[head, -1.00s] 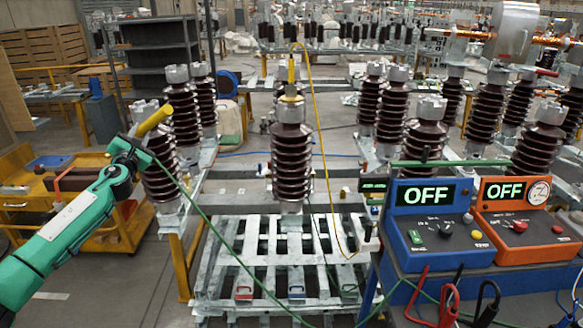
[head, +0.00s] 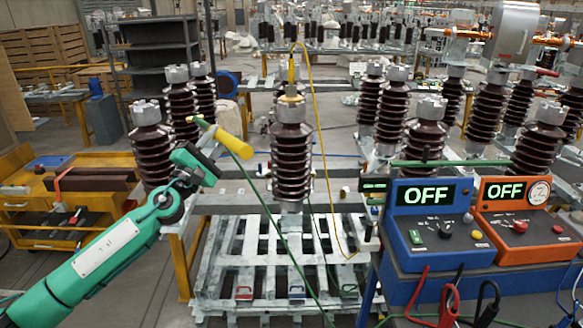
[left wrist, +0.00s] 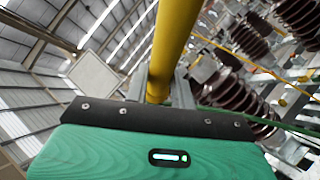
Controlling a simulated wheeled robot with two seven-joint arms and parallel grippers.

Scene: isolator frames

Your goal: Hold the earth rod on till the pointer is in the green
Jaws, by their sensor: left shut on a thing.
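My left gripper (head: 210,152) is shut on the yellow earth rod (head: 234,142). The rod is tilted, with its thin greenish end (head: 203,123) up and to the left and a green lead running from it. It looks apart from the middle insulator (head: 291,150). In the left wrist view, the rod (left wrist: 176,40) stands between my two fingers (left wrist: 160,85). The round dial (head: 538,192) is on the orange test set (head: 527,222); its pointer is too small to read. That set's display reads OFF. My right gripper is not in view.
A blue test set (head: 435,225), also reading OFF, stands beside the orange one on the bench. A yellow lead (head: 318,130) hangs from the middle insulator's top. Other brown insulators (head: 153,160) stand close behind the rod. A yellow cart (head: 50,215) is at left.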

